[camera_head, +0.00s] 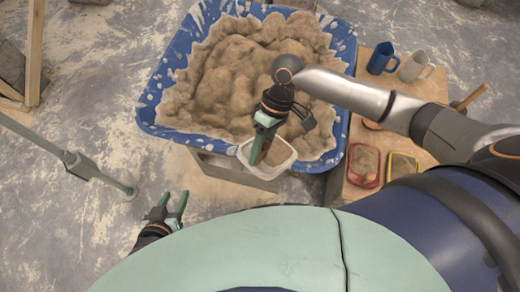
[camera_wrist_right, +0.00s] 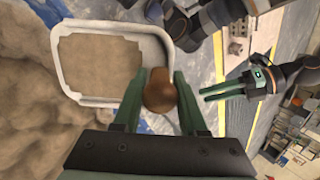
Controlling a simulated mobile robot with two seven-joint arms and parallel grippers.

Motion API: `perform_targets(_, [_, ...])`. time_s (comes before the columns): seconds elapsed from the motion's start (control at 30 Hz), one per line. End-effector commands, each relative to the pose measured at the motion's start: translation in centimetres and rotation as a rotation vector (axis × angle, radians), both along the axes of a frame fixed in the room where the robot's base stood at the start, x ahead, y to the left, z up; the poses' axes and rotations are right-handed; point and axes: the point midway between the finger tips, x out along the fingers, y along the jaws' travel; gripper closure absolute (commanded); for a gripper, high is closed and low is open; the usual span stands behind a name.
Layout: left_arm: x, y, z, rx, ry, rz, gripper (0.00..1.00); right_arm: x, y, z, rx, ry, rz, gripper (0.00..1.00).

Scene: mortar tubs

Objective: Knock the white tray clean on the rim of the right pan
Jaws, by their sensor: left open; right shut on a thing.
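The white tray (camera_head: 283,167) is at the near rim of a blue pan (camera_head: 180,133) heaped with brown mortar (camera_head: 235,75). I cannot tell whether tray and rim touch. In the right wrist view the tray (camera_wrist_right: 58,75) shows a brown, mortar-like surface inside its white rim. My right gripper (camera_head: 266,142) is shut on the tray's brown rounded handle (camera_wrist_right: 161,92). My left gripper (camera_head: 173,207) is open and empty, low and to the left of the pan; it also shows in the right wrist view (camera_wrist_right: 220,92). Only one large pan is visible.
A wooden table (camera_head: 425,90) right of the pan holds a blue mug (camera_head: 381,58), a grey mug (camera_head: 414,67), a red-rimmed tray (camera_head: 364,165) and a yellow-rimmed tray (camera_head: 402,165). A grey bar (camera_head: 80,165) lies at the left. The floor around my left gripper is mostly clear.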

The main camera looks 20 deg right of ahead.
Motion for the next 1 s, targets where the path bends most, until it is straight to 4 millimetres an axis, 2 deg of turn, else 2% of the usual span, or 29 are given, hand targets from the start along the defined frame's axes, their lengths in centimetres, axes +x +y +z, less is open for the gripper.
perform_targets(0.53, [0.2,-0.2,-0.1,0.002,-0.002,-0.01,0.5,0.0,0.0,-0.3,0.002,-0.001,0.0,1.0])
perform_targets(0.67, [0.2,-0.1,-1.1,0.003,-0.003,-0.01,0.5,-0.1,0.1,-2.4,0.001,0.003,-0.001,1.0])
perform_targets(0.8, [0.1,-0.1,-3.0,0.003,0.001,-0.009,0.5,-0.1,0.1,-6.5,0.0,0.003,-0.001,1.0])
perform_targets(0.83, [0.0,-0.1,-2.4,0.004,0.003,-0.009,0.5,0.0,0.0,-5.5,0.002,-0.001,-0.001,1.0])
perform_targets(1.0, [-0.2,-0.1,-2.5,0.006,0.016,-0.011,0.5,0.0,0.0,-5.3,0.002,-0.001,0.0,1.0])
